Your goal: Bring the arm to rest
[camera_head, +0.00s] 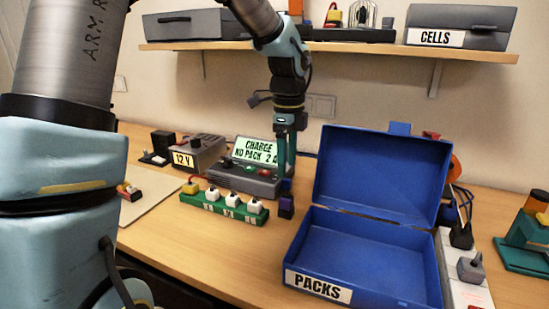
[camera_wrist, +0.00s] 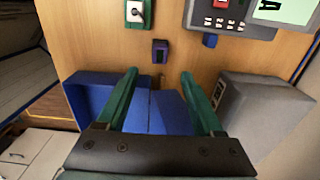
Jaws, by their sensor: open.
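My gripper (camera_head: 287,152) points down above the back of the workbench, to the right of the charger (camera_head: 245,178) in the head view. Its two green fingers are spread with nothing between them; they show in the wrist view too (camera_wrist: 158,76). A small dark purple block (camera_head: 286,207) stands on the bench below the fingers and apart from them. It also shows beyond the fingertips in the wrist view (camera_wrist: 160,51). The charger's screen reads "CHARGE" and "NO PACK".
An open blue case (camera_head: 318,288) labelled PACKS looks empty, right of my gripper. A green strip (camera_head: 222,204) with white plugs lies left. A 12 V supply (camera_head: 199,152) stands behind. A shelf (camera_head: 350,48) holding a CELLS case (camera_head: 459,26) runs above. A grey power strip (camera_head: 452,268) lies at right.

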